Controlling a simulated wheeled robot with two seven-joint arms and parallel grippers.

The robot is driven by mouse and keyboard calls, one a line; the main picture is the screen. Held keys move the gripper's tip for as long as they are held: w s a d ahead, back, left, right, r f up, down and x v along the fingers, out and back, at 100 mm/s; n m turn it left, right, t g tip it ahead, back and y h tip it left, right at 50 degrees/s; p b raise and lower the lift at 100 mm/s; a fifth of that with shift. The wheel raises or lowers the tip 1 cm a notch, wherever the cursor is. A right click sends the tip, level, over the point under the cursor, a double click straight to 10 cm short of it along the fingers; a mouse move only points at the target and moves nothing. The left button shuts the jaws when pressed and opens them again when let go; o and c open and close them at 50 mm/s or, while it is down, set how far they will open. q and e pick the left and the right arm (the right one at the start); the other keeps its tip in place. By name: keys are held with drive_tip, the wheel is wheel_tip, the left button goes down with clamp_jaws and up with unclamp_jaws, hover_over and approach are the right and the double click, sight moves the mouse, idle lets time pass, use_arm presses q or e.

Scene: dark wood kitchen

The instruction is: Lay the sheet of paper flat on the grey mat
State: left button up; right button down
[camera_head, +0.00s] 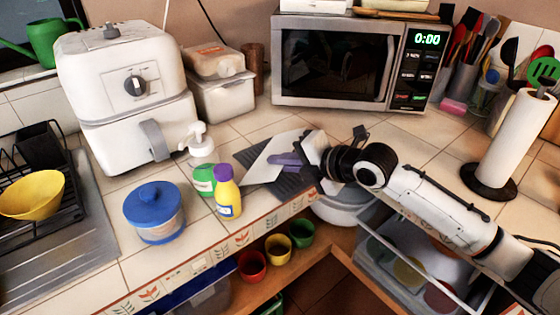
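The white sheet of paper (262,168) lies at the middle of the counter, over the dark grey ribbed mat (285,184). The sheet sits askew and its left corner reaches past the mat's front left edge. I cannot tell whether the sheet touches the mat all over or is partly lifted. My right gripper (303,160) comes in from the right and is at the sheet's right side. The fingertips are not clear enough to show a grip. My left gripper is not in view.
A blue-lidded jar (155,212) is farther left. The microwave (335,66) stands behind. A paper towel roll (515,140) is at right.

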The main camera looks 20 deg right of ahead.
drive_tip(key=c, duration=1.9)
unclamp_jaws()
drive_tip(key=shift+c, duration=0.2)
drive_tip(key=v, duration=1)
drive_tip(key=shift+b, duration=0.3)
drive_tip(key=shift+d+r, duration=0.15)
